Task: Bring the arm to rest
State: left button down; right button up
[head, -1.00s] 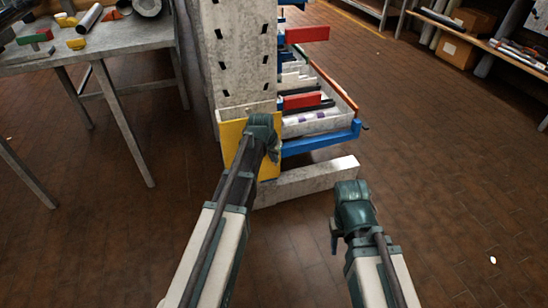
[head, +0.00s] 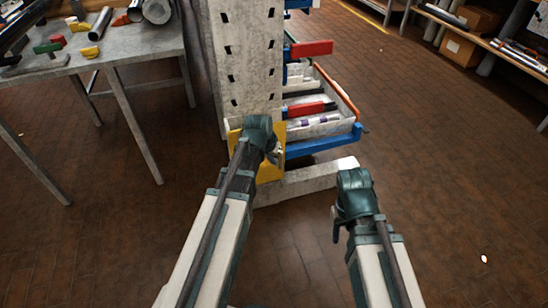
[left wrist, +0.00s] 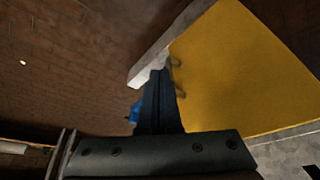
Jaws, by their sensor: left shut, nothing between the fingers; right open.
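My left gripper (head: 272,155) is in front of the yellow panel (head: 270,172) at the foot of the grey mast (head: 243,60). In the left wrist view its dark fingers (left wrist: 160,95) are together with nothing between them, and the yellow panel (left wrist: 235,75) fills the right side. I cannot tell whether the fingers touch the panel. My right gripper (head: 337,225) hangs over the bare floor right of the mast's foot, apart from everything. Its fingers are mostly hidden behind its wrist.
A grey floor beam (head: 310,182) juts right from the mast's base. Above it, a blue-edged drawer (head: 320,143) holds red and white parts. A grey workbench (head: 100,52) with tools stands at left, a shelf (head: 490,45) at far right. The floor at right is open.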

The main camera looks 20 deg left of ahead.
pick_arm(q)
jog(key=s+d+f+m+g+y, duration=0.1)
jog(key=s+d+g, duration=0.1)
jog(key=s+d, duration=0.65)
jog(key=s+d+f+m+g+y, duration=0.1)
jog(key=s+d+g, duration=0.35)
jog(key=s, duration=0.75)
notch_tip(320, 180, up, 31)
jog(key=d+t+p, duration=0.2)
jog(key=p, duration=2.8)
jog(key=shift+f, duration=0.2)
